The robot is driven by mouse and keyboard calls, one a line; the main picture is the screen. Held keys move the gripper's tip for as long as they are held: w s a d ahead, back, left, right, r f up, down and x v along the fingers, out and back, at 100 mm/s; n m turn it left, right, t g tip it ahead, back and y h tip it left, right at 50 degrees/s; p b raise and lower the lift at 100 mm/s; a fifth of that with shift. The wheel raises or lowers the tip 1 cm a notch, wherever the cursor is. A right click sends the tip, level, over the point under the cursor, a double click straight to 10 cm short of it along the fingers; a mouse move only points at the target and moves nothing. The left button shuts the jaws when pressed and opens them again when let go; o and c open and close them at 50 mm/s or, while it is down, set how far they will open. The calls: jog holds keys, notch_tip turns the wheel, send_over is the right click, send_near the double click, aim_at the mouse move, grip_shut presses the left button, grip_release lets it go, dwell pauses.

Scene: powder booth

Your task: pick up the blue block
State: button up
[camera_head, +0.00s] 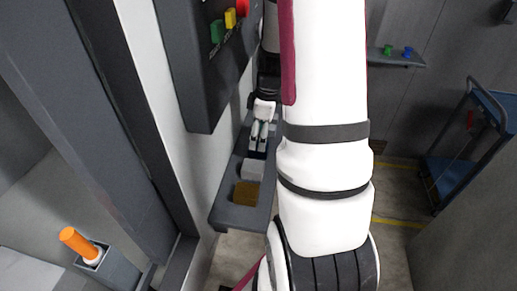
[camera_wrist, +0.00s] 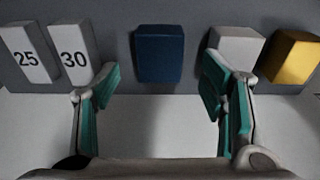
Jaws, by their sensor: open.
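The blue block (camera_wrist: 160,53) stands on a grey shelf in the upper middle of the wrist view. My gripper (camera_wrist: 160,82) is open, with its green-padded fingers spread wide to the left and right of the block's line. The block shows between and beyond the fingertips, and I see no contact. In the head view my gripper (camera_head: 257,143) is over the shelf (camera_head: 238,216), pointing along the row of blocks. A dark blue patch of the block (camera_head: 258,155) shows just by the fingertips there, mostly hidden.
A white block (camera_wrist: 238,44) and a yellow block (camera_wrist: 291,57) stand right of the blue one. White blocks marked 25 (camera_wrist: 27,55) and 30 (camera_wrist: 75,55) stand left, close to my left finger. A dark control box (camera_head: 205,80) hangs on the wall near the shelf.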

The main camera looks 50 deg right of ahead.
aim_at(251, 153)
jog(key=shift+w+a+f+p, duration=0.1)
jog(key=shift+w+f+p, duration=0.05)
jog(key=shift+f, duration=1.05)
jog(key=shift+w+f+p, duration=0.1)
jog(key=shift+f+p, duration=0.05)
jog(key=shift+f, duration=1)
jog(key=c, duration=1.5)
